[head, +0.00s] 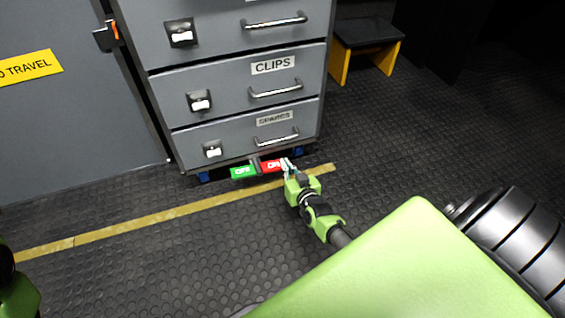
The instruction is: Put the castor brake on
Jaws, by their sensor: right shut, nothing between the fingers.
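The castor brake shows as a two-part pedal at the foot of the grey drawer cabinet (235,85). Its green part (243,172), marked "OFF", is on the left. Its red part (270,166), its lettering partly hidden, is on the right. My right gripper (286,165) is shut and empty, its fingertips at the right end of the red part. I cannot tell whether they touch it. Blue castor parts (204,177) show under the cabinet. A green part of my left arm shows at the lower left edge; its gripper is out of view.
A black step stool with yellow legs (368,38) stands to the right of the cabinet. A yellow line (130,225) crosses the dark studded floor in front. A grey panel with a yellow label (30,68) is at the left. Open floor lies to the right.

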